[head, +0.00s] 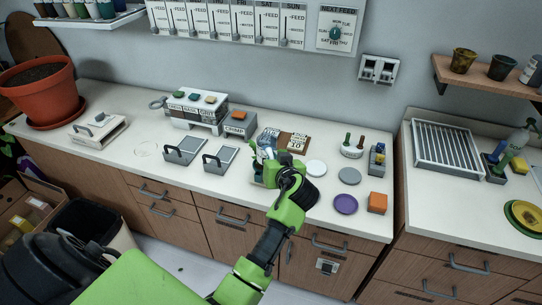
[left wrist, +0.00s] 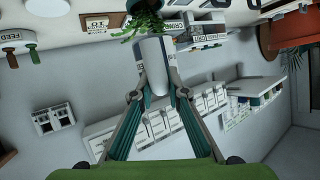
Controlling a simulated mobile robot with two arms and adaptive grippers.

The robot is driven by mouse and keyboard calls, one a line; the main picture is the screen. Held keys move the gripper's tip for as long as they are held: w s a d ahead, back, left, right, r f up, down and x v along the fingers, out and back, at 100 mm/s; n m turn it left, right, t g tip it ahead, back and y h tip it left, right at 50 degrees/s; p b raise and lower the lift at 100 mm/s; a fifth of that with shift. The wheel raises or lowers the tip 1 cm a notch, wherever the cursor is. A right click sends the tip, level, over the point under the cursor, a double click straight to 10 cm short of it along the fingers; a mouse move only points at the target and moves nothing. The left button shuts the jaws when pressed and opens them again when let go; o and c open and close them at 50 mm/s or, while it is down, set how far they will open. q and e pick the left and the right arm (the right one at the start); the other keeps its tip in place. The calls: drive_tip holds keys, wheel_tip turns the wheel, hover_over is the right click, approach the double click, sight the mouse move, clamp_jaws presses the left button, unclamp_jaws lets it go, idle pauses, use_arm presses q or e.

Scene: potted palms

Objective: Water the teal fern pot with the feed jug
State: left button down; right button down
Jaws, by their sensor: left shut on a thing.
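My left gripper (head: 274,168) is above the front of the long counter. In the left wrist view, which is upside down, its fingers (left wrist: 157,95) are closed on the pale grey-white feed jug (left wrist: 153,68). The jug also shows in the head view as a pale bluish shape (head: 265,146) beyond the gripper. Green fern fronds (left wrist: 145,25) show close beyond the jug, in a dark teal pot (left wrist: 134,4) cut off by the picture edge. I cannot tell whether jug and fronds touch. In the head view the fern is mostly hidden by the gripper. My right gripper is out of view.
A purple disc (head: 345,204), a grey disc (head: 349,176), a white disc (head: 316,167) and an orange block (head: 377,203) lie right of the gripper. Two grey trays (head: 186,151) lie left. A large terracotta pot (head: 39,92) stands far left. A gap separates the right counter (head: 450,205).

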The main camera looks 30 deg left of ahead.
use_arm(q)
drive_tip(key=shift+g+h, duration=0.8)
drive_tip(key=shift+h, duration=0.1)
wheel_tip(320, 180, down, 5)
drive_tip(key=shift+s+p, duration=0.15)
drive_tip(key=shift+p, duration=0.95)
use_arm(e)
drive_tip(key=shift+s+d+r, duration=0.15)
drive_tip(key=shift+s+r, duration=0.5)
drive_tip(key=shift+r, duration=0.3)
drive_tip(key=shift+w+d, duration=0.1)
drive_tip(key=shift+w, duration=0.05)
use_arm(q)
drive_tip(key=shift+r+p, duration=0.2)
drive_tip(key=shift+p, duration=0.5)
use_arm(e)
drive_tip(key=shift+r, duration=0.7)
